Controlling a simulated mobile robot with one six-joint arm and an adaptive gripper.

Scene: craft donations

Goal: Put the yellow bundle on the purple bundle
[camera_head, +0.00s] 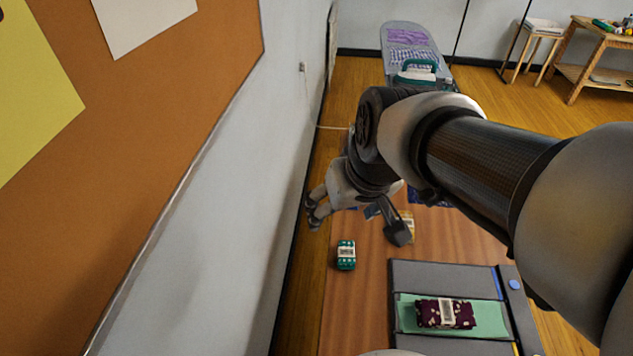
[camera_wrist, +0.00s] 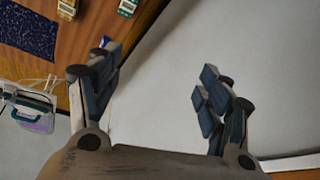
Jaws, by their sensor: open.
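The yellow bundle (camera_head: 409,222) lies on the wooden table, partly hidden behind a finger of my gripper in the head view. It also shows at the top edge of the wrist view (camera_wrist: 68,8), cut off there. The purple bundle (camera_head: 431,314) is dark purple with pale spots and a pale label band. It lies on a green mat on a grey board, nearer the bottom of the head view. My gripper (camera_head: 356,224) is open and empty, above the table's wall side; in the wrist view (camera_wrist: 162,62) its fingers are wide apart with the pale wall behind.
A teal bundle (camera_head: 346,256) lies on the table (camera_head: 358,315), left of the yellow one. The grey board (camera_head: 448,274) carries the green mat (camera_head: 489,315). A dark blue sheet (camera_wrist: 25,28) lies near the yellow bundle. The wall (camera_head: 235,180) runs close along the left.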

